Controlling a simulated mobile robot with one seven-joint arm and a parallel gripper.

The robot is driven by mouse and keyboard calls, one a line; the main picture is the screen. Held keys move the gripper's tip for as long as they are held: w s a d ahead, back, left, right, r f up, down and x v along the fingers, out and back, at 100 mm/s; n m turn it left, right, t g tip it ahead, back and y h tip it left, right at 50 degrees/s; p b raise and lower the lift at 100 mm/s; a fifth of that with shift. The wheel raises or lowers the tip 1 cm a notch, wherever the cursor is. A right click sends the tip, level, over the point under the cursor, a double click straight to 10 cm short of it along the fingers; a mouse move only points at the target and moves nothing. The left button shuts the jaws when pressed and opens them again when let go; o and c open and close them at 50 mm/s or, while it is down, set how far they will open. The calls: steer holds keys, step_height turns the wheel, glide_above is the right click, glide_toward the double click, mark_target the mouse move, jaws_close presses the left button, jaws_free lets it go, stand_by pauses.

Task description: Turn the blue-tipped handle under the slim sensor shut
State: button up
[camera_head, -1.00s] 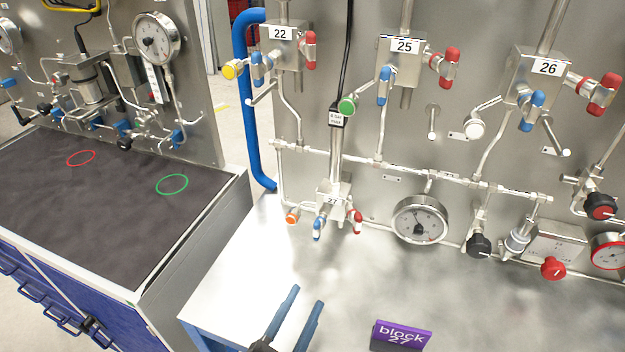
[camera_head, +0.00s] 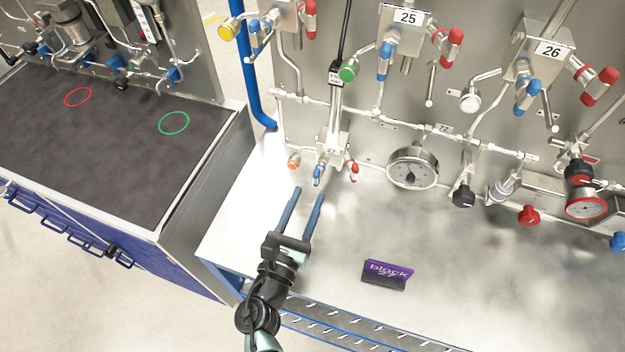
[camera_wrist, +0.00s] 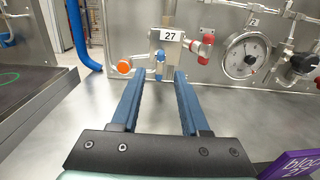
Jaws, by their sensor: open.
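The slim sensor (camera_head: 336,108) is a thin upright metal cylinder with a black cable, standing on block 27 (camera_head: 333,146). I see no clear contact with the handle.
A purple "block 27" sign (camera_head: 388,270) stands on the metal bench to the right. A round gauge (camera_head: 413,168) is right of the block. Blocks 25 (camera_head: 407,18) and 26 (camera_head: 549,50) carry similar handles higher up. The bench around my fingers is clear.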

mark_target(315, 180)
steer(key=shift+x, duration=2.1)
steer(key=shift+c, duration=0.2)
jaws_close()
